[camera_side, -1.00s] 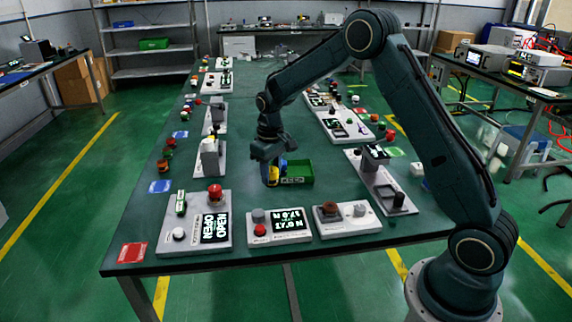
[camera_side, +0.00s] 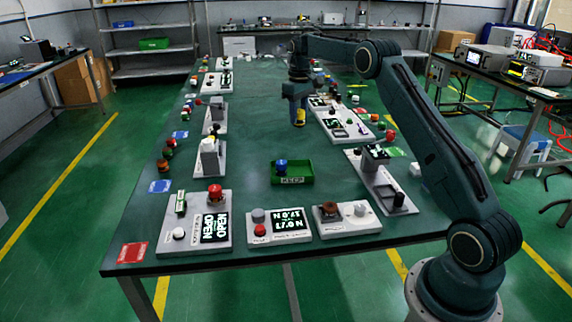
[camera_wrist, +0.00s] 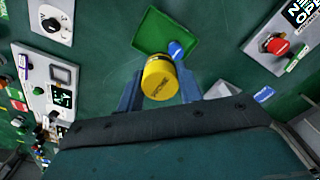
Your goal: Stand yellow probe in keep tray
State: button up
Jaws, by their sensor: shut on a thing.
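My gripper (camera_side: 297,101) is shut on the yellow probe (camera_side: 299,117) and holds it raised above the table, beyond the keep tray in the side view. In the wrist view the yellow probe (camera_wrist: 160,80) sits between the two fingers of my gripper (camera_wrist: 160,88), with dark lettering on its end. The green keep tray (camera_side: 304,170) lies on the table, apart from the probe, with a KEEP label on its front. It also shows in the wrist view (camera_wrist: 148,40). A blue probe (camera_side: 281,167) stands inside the tray at its left side.
Panels with buttons, knobs and displays line the near edge, such as one with a red button (camera_side: 215,190). More stand along both sides, including a slotted fixture (camera_side: 385,185) right of the tray. The table's middle (camera_side: 255,120) is clear.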

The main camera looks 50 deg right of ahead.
jog(key=shift+s+d+r, duration=0.2)
jog(key=shift+d+r, duration=0.35)
jog(key=shift+d, duration=0.35)
send_over(301, 173)
notch_tip(301, 173, down, 16)
jog(key=shift+r, duration=0.1)
jog(key=shift+f, duration=2.15)
jog(key=shift+f, duration=0.15)
jog(key=o, duration=1.2)
